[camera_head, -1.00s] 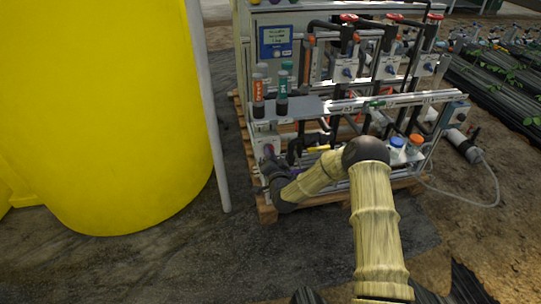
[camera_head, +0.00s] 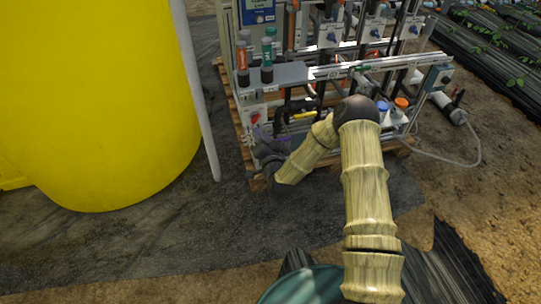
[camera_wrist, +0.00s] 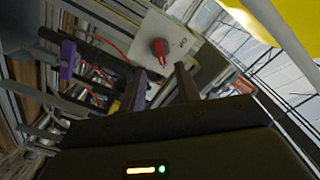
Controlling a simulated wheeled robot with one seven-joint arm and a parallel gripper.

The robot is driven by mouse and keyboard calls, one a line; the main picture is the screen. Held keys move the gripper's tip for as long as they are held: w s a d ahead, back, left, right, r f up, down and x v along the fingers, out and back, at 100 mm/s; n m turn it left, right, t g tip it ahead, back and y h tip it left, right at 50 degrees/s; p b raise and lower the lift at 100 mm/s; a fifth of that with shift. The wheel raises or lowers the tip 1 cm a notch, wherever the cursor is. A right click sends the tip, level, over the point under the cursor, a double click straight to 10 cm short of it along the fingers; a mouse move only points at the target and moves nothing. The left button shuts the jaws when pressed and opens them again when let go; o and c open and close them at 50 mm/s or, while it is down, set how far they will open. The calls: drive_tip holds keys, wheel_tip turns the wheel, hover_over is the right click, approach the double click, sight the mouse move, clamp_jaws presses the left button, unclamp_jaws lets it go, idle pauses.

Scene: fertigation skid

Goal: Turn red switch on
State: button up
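The red switch (camera_wrist: 159,48) is a red rotary knob on a pale grey plate in the wrist view. It lies just beyond my fingertips, about midway between them. In the head view the red switch (camera_head: 255,117) is a small red spot on a light box at the skid's lower left corner. My gripper (camera_wrist: 160,78) is open, with its two dark fingers apart and nothing between them. I cannot tell whether the fingertips touch the plate. In the head view my gripper (camera_head: 264,143) is small and dark, just below the switch box, and its fingers are hard to make out.
A purple part (camera_wrist: 67,60) and red cables are left of my fingers in the wrist view. A large yellow tank (camera_head: 90,100) and a white post (camera_head: 197,95) stand left of the skid. Bottles (camera_head: 242,62) stand on its shelf. Dark ground in front is clear.

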drive_tip(key=p+v, duration=0.2)
drive_tip(key=v, duration=0.8)
drive_tip(key=shift+s, duration=0.35)
drive_tip(key=shift+r, duration=0.1)
drive_tip(key=s+d+r+n+g+h, duration=0.3)
drive_tip(key=s+d+r+n+g, duration=0.2)
drive_tip(key=d+r+n+g, duration=0.35)
drive_tip(key=s+d+r+m+g+h, duration=0.1)
drive_tip(key=s+d+r+g, duration=0.25)
drive_tip(key=s, duration=0.35)
drive_tip(key=s+d+r+m+g+h, duration=0.1)
drive_tip(key=s+d+r+m+g, duration=0.2)
drive_tip(key=s, duration=0.5)
wheel_tip(320, 180, up, 39)
drive_tip(key=n+p, duration=0.1)
drive_tip(key=p, duration=3.7)
drive_tip(key=shift+d+f, duration=0.15)
drive_tip(key=shift+d, duration=0.2)
